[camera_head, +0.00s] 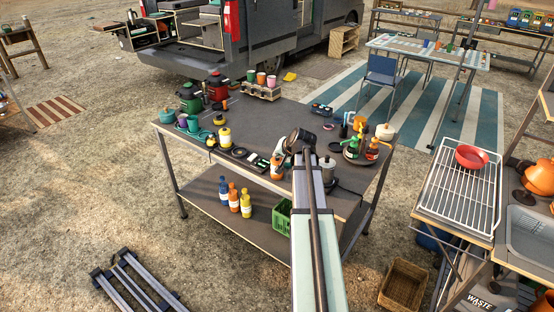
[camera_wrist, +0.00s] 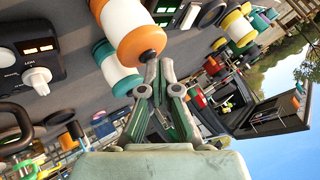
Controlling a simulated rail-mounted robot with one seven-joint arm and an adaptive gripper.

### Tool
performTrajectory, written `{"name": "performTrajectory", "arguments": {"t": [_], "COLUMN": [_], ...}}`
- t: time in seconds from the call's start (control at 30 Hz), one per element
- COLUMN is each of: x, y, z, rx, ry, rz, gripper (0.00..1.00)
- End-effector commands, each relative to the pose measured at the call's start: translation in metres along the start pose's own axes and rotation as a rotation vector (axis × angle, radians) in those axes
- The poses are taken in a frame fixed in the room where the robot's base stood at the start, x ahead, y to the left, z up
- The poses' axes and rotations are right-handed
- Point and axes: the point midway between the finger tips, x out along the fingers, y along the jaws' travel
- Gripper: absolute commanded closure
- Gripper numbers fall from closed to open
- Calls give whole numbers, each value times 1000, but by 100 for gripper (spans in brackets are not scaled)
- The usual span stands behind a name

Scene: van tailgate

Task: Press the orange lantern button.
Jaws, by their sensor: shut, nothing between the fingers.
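A white cylinder with a broad orange cap (camera_wrist: 141,44) fills the upper middle of the wrist view; it looks like the orange lantern. In the head view, a small orange and white item (camera_head: 277,166) stands near the table's front edge, just left of my arm. My gripper (camera_wrist: 160,63) is shut and empty, its fingertips at the lower edge of the orange cap in the wrist view. I cannot tell whether they touch it. In the head view my gripper (camera_head: 299,140) is a dark shape over the table.
A black box with a white knob (camera_wrist: 37,78) and another white cylinder (camera_wrist: 118,72) lie close in the wrist view.

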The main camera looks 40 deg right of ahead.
Motion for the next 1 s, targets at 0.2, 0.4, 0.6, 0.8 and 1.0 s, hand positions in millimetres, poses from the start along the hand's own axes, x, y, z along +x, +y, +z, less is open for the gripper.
{"name": "performTrajectory", "arguments": {"t": [0.2,0.4,0.6,0.8,1.0], "x": [2,2,0,-7,-10], "y": [2,1,0,-6,-8], "z": [2,1,0,-5,-8], "rx": [0,0,0,-1,0], "ry": [0,-1,-1,0,0], "rz": [0,0,0,0,0], "gripper": [100,100,100,100,100]}}
